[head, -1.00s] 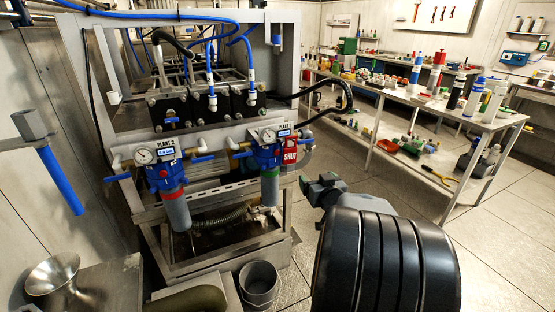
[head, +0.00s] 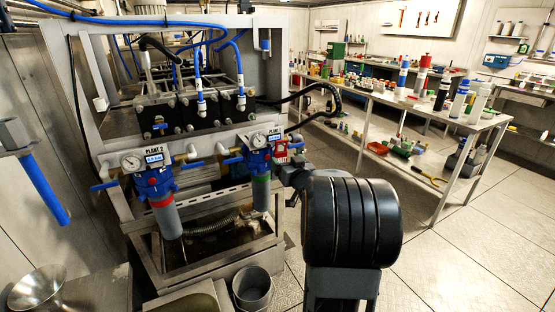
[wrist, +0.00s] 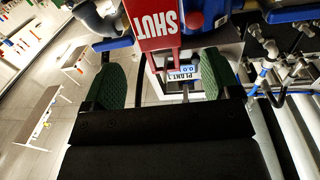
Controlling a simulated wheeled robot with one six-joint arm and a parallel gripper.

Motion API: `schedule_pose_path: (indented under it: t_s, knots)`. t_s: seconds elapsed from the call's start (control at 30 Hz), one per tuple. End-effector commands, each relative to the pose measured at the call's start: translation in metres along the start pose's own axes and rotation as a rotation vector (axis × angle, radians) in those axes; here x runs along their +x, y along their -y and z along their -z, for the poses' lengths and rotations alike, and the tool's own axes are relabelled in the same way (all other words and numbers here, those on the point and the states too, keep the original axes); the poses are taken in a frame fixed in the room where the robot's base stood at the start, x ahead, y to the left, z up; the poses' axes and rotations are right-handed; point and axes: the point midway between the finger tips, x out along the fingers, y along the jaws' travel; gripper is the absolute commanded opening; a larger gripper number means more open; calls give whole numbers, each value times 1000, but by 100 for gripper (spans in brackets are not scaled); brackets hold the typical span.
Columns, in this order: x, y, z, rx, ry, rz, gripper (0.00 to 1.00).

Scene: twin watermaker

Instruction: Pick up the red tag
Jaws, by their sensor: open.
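The red tag (head: 281,153), marked SHUT, hangs at the right of the Plant 1 filter unit (head: 258,150) in the head view. In the wrist view the red tag (wrist: 157,28) appears upside down at the top, between the lines of my two fingers. My gripper (wrist: 158,75) is open, with its green-padded fingers apart on either side and nothing held. In the head view my gripper (head: 288,176) is close to the tag's lower side, partly hidden by my arm. I cannot tell whether the fingers touch the tag.
The Plant 2 filter (head: 160,190) stands left of Plant 1, with blue-handled valves and pipes around both. A metal bucket (head: 252,288) is on the floor below. A long bench (head: 440,120) full of bottles stands right. Open floor lies between.

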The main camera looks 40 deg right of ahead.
Motion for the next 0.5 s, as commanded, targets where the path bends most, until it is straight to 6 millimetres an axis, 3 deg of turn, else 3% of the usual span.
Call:
schedule_pose_path:
  t_s: [0.23, 0.5]
  knots:
    - [34, 1, -2, 0, 1, 2, 83]
    - [43, 0, -2, 0, 2, 0, 83]
